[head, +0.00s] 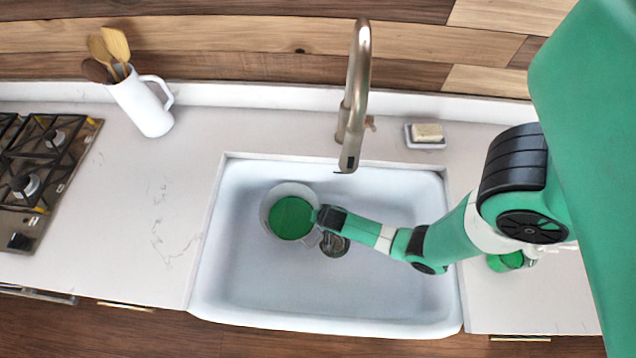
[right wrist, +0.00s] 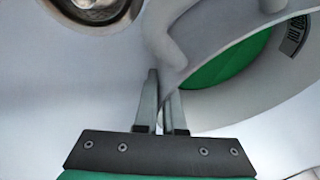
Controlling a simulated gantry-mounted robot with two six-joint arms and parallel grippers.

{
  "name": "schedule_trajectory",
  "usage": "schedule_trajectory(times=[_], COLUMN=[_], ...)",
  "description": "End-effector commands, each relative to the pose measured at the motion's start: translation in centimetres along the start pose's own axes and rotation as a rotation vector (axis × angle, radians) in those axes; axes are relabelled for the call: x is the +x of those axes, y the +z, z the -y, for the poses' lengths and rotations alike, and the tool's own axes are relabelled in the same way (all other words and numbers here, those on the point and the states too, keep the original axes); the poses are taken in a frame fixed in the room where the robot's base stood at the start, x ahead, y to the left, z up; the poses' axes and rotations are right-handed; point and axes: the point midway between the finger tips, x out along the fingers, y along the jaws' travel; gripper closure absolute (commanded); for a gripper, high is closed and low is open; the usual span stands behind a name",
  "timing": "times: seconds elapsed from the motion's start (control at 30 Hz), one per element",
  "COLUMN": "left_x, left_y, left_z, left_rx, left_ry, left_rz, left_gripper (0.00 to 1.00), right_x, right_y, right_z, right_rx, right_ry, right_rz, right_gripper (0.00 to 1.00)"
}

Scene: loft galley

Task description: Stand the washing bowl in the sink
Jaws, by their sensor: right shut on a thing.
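The washing bowl (head: 270,212) is a round pale vessel with a green inside and a handle. In the head view it is within the outline of the white sink (head: 235,285), left of the drain. It looks roughly upright; I cannot tell if its base touches the sink floor. The right wrist view shows the bowl's pale wall (right wrist: 225,110), with dark "ml" print and the green inside. My right gripper (head: 318,217) is shut on the bowl at its right side, near the handle. Its fingers show in the wrist view (right wrist: 163,95). My left gripper is not in view.
A metal tap (head: 358,90) arches over the sink's back edge. The drain (head: 335,245) lies right of the bowl. A soap dish (head: 425,136), a white utensil jug (head: 142,103) and a hob (head: 40,175) stand around. A green object (head: 508,261) sits partly hidden on the right counter.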

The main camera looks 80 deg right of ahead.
Motion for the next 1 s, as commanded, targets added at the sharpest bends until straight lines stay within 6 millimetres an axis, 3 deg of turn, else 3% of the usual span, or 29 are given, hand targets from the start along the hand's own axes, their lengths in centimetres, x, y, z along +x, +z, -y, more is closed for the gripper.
schedule_trajectory(times=[0.03,0.13,0.53,0.57,0.7,1.0], left_x=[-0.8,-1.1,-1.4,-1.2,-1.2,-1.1], left_y=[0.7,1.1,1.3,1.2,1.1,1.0], left_z=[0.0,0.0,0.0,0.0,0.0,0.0], left_rx=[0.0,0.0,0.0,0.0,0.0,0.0], left_ry=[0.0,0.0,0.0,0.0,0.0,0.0], left_rz=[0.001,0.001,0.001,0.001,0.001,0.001], left_gripper=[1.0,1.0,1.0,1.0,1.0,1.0], right_x=[1.4,2.4,2.8,2.6,2.6,2.4], right_y=[0.6,1.0,1.2,1.1,1.1,1.1], right_z=[-0.4,-0.6,-0.8,-0.8,-0.8,-0.7], right_rx=[-0.002,-0.002,-0.002,-0.002,-0.002,-0.002], right_ry=[0.001,0.0,-0.001,0.001,0.001,0.0], right_rz=[0.001,0.001,0.001,0.001,0.001,0.001], right_gripper=[1.0,1.0,1.0,0.88,0.63,0.63])
